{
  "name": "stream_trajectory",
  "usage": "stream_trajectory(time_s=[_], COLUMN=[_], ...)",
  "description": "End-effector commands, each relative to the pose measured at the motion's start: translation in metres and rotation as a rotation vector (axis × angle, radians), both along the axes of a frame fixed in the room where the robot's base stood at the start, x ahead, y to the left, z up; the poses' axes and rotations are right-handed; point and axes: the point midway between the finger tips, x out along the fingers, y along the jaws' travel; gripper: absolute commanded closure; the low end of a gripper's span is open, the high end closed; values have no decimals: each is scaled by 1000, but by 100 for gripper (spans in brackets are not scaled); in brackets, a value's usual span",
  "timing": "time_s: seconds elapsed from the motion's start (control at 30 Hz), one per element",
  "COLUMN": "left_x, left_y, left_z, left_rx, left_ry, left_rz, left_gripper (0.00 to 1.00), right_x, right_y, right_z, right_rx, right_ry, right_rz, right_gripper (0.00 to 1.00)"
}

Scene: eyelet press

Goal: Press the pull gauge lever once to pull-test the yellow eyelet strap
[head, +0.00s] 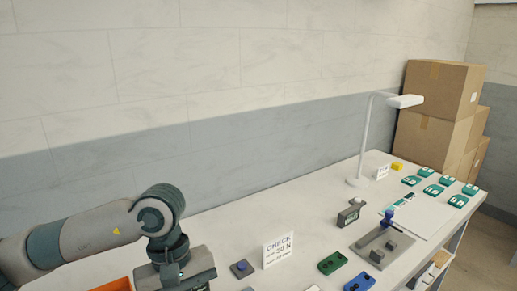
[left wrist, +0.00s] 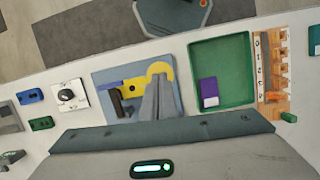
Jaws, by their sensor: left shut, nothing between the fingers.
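In the left wrist view a yellow strap-like piece (left wrist: 134,85) with a dark hole lies on a blue-grey plate (left wrist: 101,80). A rounded yellow part (left wrist: 160,69) is at its right. A dark bar (left wrist: 115,104), perhaps the gauge lever, stands at its left; I cannot tell for sure. My left gripper (left wrist: 158,84) is shut and empty, its grey fingers over the plate and partly covering the yellow parts. I cannot tell whether they touch anything. In the head view my left arm reaches the bottom edge, and the fingertips and gauge are out of frame. My right gripper is not in view.
A green tray (left wrist: 222,48) holding a purple-and-white item (left wrist: 209,92) and an orange rack (left wrist: 272,60) are right of the plate. A knob on a white base (left wrist: 67,95) is left. In the head view a CHECK sign (head: 278,250), lamp (head: 364,140) and press-like fixture (head: 372,245) stand farther right.

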Motion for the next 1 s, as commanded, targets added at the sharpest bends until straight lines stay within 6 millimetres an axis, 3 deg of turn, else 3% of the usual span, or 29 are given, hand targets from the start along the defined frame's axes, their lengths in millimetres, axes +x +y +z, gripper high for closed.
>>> stream_trajectory(time_s=[0.6,1.0], left_x=[6,6], left_y=[4,4], left_z=[28,29], left_rx=[0,0], left_ry=[0,0], left_rz=[0,0], left_gripper=[100,100], right_x=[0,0], right_y=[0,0], right_z=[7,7], right_rx=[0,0], right_ry=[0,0], right_rz=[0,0], right_gripper=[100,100])
